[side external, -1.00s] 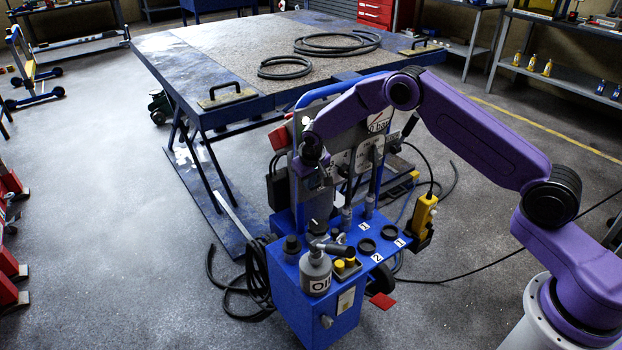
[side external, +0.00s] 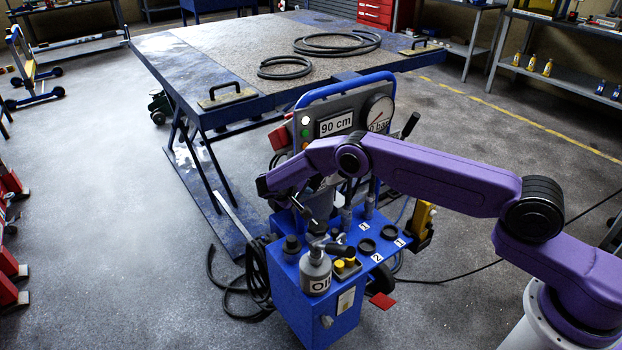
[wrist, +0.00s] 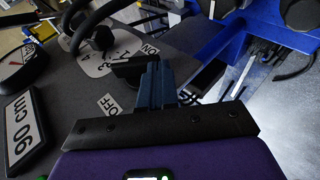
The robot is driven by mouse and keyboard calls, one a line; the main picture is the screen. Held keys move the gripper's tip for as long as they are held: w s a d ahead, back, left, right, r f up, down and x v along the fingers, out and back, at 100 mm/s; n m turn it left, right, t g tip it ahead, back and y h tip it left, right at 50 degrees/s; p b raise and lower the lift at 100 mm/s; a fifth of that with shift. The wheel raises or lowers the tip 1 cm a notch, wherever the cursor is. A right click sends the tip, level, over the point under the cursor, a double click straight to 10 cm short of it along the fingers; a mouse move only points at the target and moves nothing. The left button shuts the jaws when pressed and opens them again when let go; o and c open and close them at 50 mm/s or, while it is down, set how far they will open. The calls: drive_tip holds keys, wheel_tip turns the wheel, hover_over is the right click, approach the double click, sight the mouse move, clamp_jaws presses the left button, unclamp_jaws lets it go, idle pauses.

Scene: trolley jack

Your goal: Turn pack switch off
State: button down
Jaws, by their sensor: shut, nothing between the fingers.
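In the wrist view, the ON label (wrist: 150,48) and the OFF label (wrist: 110,104) are on the dark grey panel. A dark block, which looks like the pack switch (wrist: 126,69), lies between them; which way it is set I cannot tell. My gripper (wrist: 152,75) is shut and empty, with its bluish fingers right beside this block. They overlap it in the picture, so I cannot tell whether they touch. In the side view, my purple wrist is in front of the lower panel, and the switch and fingertips are hidden.
A 90 cm display (side external: 336,125) and a round gauge (side external: 379,113) top the panel. The blue pump box (side external: 345,318) below carries an oil can (side external: 315,270), black caps and hoses. A large lift table (side external: 225,60) stands behind.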

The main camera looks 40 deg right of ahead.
drive_tip(key=shift+d+f+h, duration=0.2)
drive_tip(key=shift+f, duration=0.65)
drive_tip(key=shift+d+f+h, duration=0.2)
drive_tip(key=shift+f, duration=0.6)
drive_tip(key=shift+d+f, duration=0.1)
drive_tip(key=shift+r, duration=0.8)
